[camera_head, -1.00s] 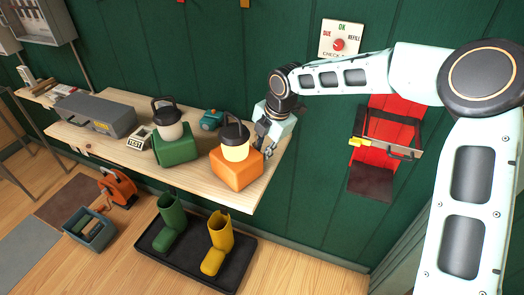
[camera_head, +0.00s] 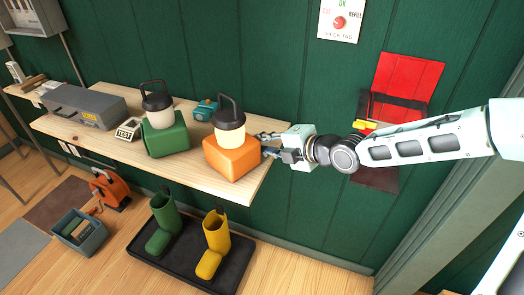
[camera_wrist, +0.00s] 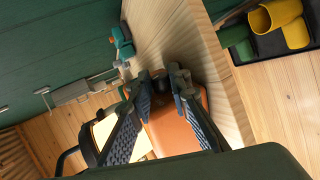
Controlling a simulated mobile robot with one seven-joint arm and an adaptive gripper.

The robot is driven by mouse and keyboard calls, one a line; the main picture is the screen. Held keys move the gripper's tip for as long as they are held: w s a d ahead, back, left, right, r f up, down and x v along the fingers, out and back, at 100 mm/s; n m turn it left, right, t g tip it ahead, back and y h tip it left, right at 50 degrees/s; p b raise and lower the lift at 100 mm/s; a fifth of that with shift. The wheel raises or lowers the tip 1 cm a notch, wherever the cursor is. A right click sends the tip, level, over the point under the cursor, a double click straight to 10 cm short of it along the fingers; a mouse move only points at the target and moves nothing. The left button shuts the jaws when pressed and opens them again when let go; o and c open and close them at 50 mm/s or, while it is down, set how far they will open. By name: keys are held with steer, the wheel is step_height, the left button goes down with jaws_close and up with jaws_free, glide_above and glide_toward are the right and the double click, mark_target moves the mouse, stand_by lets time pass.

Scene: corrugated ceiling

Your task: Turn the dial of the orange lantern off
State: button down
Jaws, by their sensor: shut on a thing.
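The orange lantern (camera_head: 231,160) stands near the right end of the wooden shelf. It has an orange base, a pale cream globe and a black cap with a raised handle. My gripper (camera_head: 268,145) reaches in from the right at the lantern's right side. In the wrist view, its two fingers (camera_wrist: 160,78) straddle part of the orange base (camera_wrist: 175,130) and close around a small dark part, which looks like the dial. The fingers mostly hide the dial, so its setting cannot be read.
A green lantern (camera_head: 166,139) stands left of it on the shelf (camera_head: 200,178), with a TEST box (camera_head: 129,129), a teal item (camera_head: 206,109) behind and a grey toolbox (camera_head: 84,107) farther left. Boots (camera_head: 213,245) stand on a tray below. A red wall panel (camera_head: 408,80) hangs right.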

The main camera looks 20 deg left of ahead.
steer(key=f+t+y+b, duration=0.1)
steer(key=y+b, duration=0.1)
steer(key=b, duration=0.3)
steer(key=t+y+b, duration=0.1)
steer(key=y+b, duration=0.1)
steer(key=b, duration=0.3)
steer(key=shift+d+f, duration=0.1)
steer(key=shift+f, duration=0.3)
steer(key=y+b, duration=0.1)
steer(key=b, duration=0.3)
steer(key=shift+t+y, duration=0.3)
steer(key=shift+t, duration=0.1)
steer(key=shift+r+y+b, duration=0.25)
steer(key=shift+y+b, duration=0.05)
steer(key=shift+b, duration=0.5)
steer(key=c, duration=1.8)
jaws_free()
steer(key=shift+r+p, duration=0.1)
steer(key=shift+p, duration=0.5)
